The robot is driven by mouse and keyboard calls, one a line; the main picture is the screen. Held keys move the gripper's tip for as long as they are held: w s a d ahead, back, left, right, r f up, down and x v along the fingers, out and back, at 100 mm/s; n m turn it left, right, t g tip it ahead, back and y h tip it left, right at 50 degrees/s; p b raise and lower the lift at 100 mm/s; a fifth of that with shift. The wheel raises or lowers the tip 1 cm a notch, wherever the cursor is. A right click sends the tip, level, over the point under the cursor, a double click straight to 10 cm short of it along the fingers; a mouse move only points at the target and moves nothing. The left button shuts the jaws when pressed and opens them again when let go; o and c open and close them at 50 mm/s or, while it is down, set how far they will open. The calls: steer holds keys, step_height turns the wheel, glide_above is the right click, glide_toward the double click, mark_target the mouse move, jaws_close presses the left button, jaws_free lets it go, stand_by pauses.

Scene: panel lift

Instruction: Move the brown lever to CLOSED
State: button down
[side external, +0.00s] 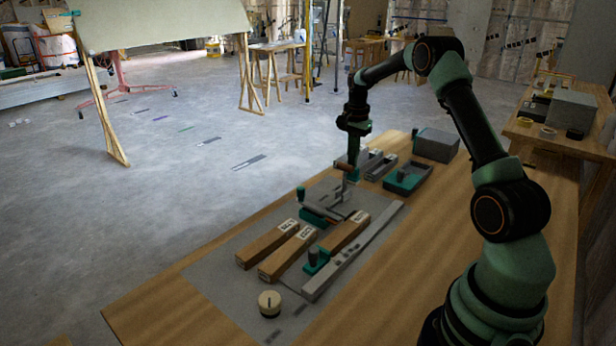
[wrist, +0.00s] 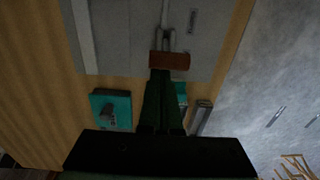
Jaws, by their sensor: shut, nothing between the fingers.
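The brown lever handle (wrist: 169,61) sits at the end of two grey arms in the wrist view. In the side view the brown handle (side external: 344,167) stands raised on the grey linkage (side external: 340,200). My gripper (side external: 353,178) points down right beside the handle, on its far side from the wooden blocks. In the wrist view my gripper's fingertips (wrist: 160,73) are shut together, empty, at the handle's near edge; I cannot tell whether they touch it. No OPEN or CLOSED marking is legible.
Wooden blocks with white labels (side external: 287,253) lie on the grey panel, beside a long grey rail (side external: 350,252). A round knob (side external: 269,303) is at the front. A teal-and-grey tray (side external: 408,178) and a grey box (side external: 436,145) stand behind. Bare wooden tabletop (side external: 425,235) is clear at right.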

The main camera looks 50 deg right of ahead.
steer(key=a+f, duration=0.1)
steer(key=a, duration=0.6)
stand_by(0.3)
steer(key=shift+s, duration=0.1)
stand_by(0.3)
steer(key=d+r, duration=0.2)
steer(key=d, duration=0.1)
steer(key=d+r, duration=0.1)
steer(key=shift+d, duration=0.4)
steer(key=s+a+r+n+t, duration=0.1)
steer(key=s+a+r+n, duration=0.25)
steer(key=a+r, duration=0.5)
steer(key=s+a+r+n+t, duration=0.2)
steer(key=a+r+n, duration=0.3)
steer(key=a, duration=0.6)
steer(key=s+a+n+t, duration=0.2)
steer(key=s+a+n, duration=0.6)
steer(key=s+n, duration=0.1)
steer(key=shift+s+a+f, duration=0.2)
steer(key=shift+s+f, duration=0.1)
steer(key=shift+s, duration=0.1)
